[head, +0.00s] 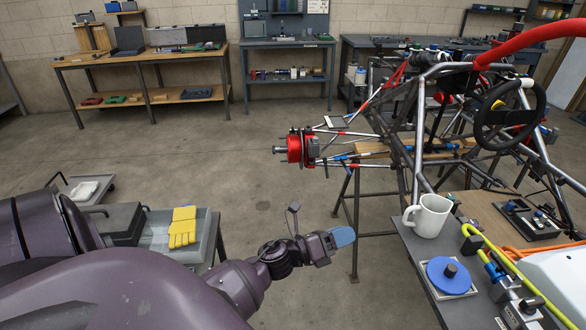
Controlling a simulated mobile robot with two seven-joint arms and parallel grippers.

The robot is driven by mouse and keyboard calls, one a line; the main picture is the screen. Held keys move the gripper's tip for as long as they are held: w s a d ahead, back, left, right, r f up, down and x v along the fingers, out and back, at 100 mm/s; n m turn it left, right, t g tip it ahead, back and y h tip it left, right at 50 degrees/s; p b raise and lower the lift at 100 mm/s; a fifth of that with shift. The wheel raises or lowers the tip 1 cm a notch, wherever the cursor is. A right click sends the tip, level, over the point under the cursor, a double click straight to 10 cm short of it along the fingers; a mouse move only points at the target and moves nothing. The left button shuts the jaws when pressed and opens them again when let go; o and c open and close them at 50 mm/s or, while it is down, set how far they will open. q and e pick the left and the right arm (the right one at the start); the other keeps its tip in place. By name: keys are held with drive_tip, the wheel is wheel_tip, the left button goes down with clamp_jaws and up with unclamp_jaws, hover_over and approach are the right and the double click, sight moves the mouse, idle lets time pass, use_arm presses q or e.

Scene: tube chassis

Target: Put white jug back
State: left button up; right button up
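The white jug (428,216) stands upright on the left part of a grey work table (416,262) at the right, its handle facing left. My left gripper (341,237) is in the lower middle, left of the jug and apart from it, over open floor. A light blue part shows at its tip. I cannot tell whether the fingers are open or shut. My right gripper is not in view.
A blue disc (448,274) and yellow hose (508,268) lie near the jug. The tube chassis (420,130) stands behind it. A grey cart (160,232) with yellow gloves (183,226) is at lower left. The middle floor is clear.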

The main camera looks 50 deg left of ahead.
use_arm(q)
drive_tip(key=s+d+f+n+g+y, duration=0.1)
drive_tip(key=s+f+n+g+y, duration=0.2)
drive_tip(key=s+f+n, duration=0.5)
drive_tip(key=s+d+f+n+g+y, duration=0.1)
drive_tip(key=s+f+n+g+y, duration=0.2)
drive_tip(key=s+n, duration=0.8)
drive_tip(key=shift+d+f+n+y, duration=0.25)
drive_tip(key=shift+f+n+y, duration=1.55)
drive_tip(key=shift+n, duration=4.1)
drive_tip(key=shift+f+h, duration=0.6)
drive_tip(key=shift+s, duration=0.1)
